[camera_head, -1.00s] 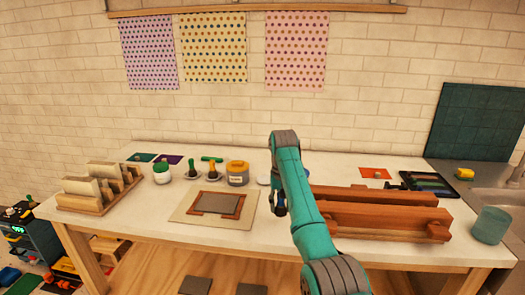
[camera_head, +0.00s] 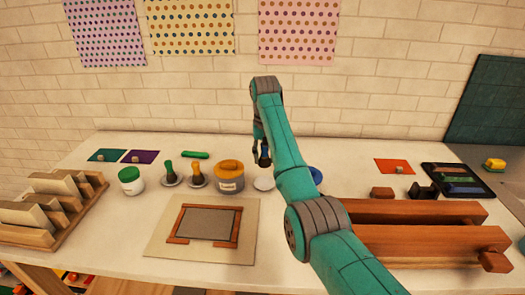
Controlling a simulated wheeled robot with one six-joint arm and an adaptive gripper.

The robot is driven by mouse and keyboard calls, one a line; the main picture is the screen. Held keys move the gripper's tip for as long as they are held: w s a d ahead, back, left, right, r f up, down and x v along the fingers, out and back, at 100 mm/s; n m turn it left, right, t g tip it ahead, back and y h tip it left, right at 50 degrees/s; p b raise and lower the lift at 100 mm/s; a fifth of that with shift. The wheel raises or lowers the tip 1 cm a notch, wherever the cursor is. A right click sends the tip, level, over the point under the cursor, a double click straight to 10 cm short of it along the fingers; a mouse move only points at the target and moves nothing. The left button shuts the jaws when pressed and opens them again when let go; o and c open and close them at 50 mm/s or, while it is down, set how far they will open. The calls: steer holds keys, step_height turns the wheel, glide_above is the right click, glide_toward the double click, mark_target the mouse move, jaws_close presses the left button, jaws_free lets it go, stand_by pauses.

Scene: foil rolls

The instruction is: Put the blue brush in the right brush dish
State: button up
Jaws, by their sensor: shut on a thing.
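My gripper (camera_head: 262,148) hangs down above the back middle of the white table, shut on a small dark item that I take for the blue brush (camera_head: 265,160). The brush is mostly hidden by the fingers and its colour is hard to make out. A small white dish (camera_head: 264,183), the rightmost of the brush dishes, sits just in front of and below it and looks empty. Two more dishes to the left hold a green brush (camera_head: 169,171) and an orange brush (camera_head: 196,173).
A jar with an orange lid (camera_head: 229,175) stands close left of the dish. A blue round thing (camera_head: 316,175) is partly hidden behind my arm. A green-lidded jar (camera_head: 130,180), a framed plate (camera_head: 207,223) and a wooden press (camera_head: 430,213) take up other space.

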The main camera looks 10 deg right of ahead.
steer(key=shift+f, duration=3.75)
steer(key=shift+f, duration=0.55)
steer(key=o, duration=1.2)
steer(key=shift+o, duration=0.4)
steer(key=shift+s, duration=0.1)
steer(key=o, duration=0.4)
